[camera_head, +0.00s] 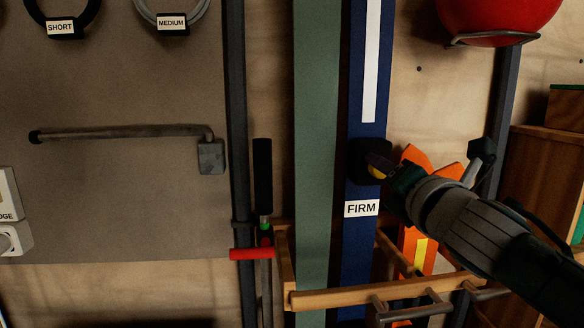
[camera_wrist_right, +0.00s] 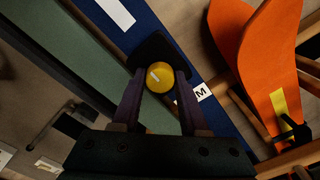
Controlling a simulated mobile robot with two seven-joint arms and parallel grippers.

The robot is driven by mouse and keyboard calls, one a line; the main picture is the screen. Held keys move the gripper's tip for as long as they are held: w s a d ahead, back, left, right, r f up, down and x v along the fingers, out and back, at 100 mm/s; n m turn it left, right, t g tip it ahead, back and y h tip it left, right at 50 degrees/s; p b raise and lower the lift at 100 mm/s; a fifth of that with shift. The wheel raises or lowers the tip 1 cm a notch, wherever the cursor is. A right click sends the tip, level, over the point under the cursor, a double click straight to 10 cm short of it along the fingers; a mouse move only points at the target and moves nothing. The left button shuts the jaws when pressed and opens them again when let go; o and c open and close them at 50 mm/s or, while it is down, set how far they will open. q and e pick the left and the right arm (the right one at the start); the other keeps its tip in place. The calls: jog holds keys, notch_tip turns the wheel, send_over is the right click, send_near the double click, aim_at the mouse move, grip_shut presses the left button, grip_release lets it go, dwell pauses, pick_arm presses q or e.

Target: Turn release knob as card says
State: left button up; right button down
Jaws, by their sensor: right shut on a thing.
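The round yellow release knob (camera_head: 377,172) sits on a black block (camera_head: 366,152) on the dark blue upright board (camera_head: 357,268). In the right wrist view the knob (camera_wrist_right: 161,82) shows a short white mark on its face, slanted in the picture. My right gripper (camera_head: 384,170) reaches it from the right and is shut on it, with one finger (camera_wrist_right: 159,80) on each side of the knob. A white label reading FIRM (camera_head: 361,208) is just below the block. No card with a turning instruction is readable. My left gripper is out of view.
A green board (camera_head: 315,130) stands left of the blue one. A wooden rack with pegs (camera_head: 380,292) sticks out below. Orange fin-like pieces (camera_head: 418,158) are behind my right arm. A red ball (camera_head: 497,14) hangs upper right. A red-handled bar (camera_head: 252,254) is lower left.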

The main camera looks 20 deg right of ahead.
jog(key=shift+m+p, duration=1.75)
jog(key=shift+m, duration=10.15)
jog(key=shift+c, duration=2.1)
grip_release()
